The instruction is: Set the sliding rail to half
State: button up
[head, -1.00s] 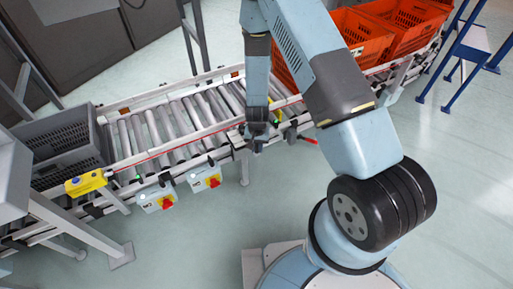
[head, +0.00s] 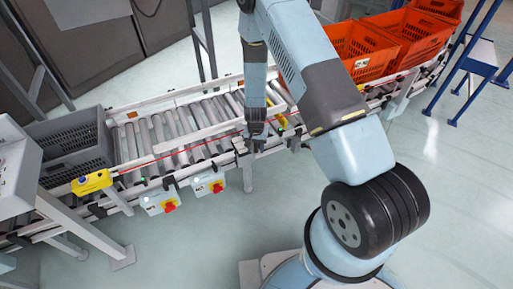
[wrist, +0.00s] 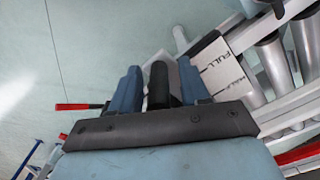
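The sliding rail (head: 190,139) is a pale bar lying lengthwise over the conveyor rollers in the head view. A white plate (wrist: 218,68) marked FULL and HALF shows beside my gripper in the wrist view. A black upright knob (wrist: 158,85) stands between my gripper's two blue fingers (wrist: 160,82), with narrow gaps visible on both sides. My gripper is open around it and points down at the conveyor's near edge, where it also shows in the head view (head: 257,142). I cannot tell which mark the rail lines up with.
A grey crate (head: 65,143) stands on the conveyor's left end; orange totes (head: 362,45) stand on the right. A yellow device (head: 91,182) and switch boxes (head: 158,199) line the near side. A red lever (wrist: 75,106) is left of my gripper in the wrist view.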

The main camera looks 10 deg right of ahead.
notch_tip(320, 180, up, 14)
jog(key=shift+f, duration=0.15)
dwell(0.7)
dwell(0.5)
jog(key=shift+r, duration=0.35)
jog(key=s+d+r+n+t, duration=0.1)
jog(key=s+d+r, duration=0.1)
jog(key=r, duration=0.8)
jog(key=s+d+r+t+y, duration=0.1)
jog(key=s+d+r, duration=0.1)
jog(key=r, duration=0.7)
jog(key=s+d+r+n, duration=0.1)
jog(key=s+d+r, duration=0.1)
jog(key=r, duration=0.8)
jog(key=s+d+r+t, duration=0.1)
jog(key=s+d+r, duration=0.2)
jog(key=s+r, duration=0.4)
jog(key=s+d+r+n+t+h, duration=0.1)
jog(key=s+d+r, duration=0.3)
jog(key=s+r, duration=0.4)
jog(key=s+t, duration=0.1)
jog(key=s, duration=0.5)
jog(key=shift+s+t, duration=0.3)
jog(key=shift+s, duration=0.05)
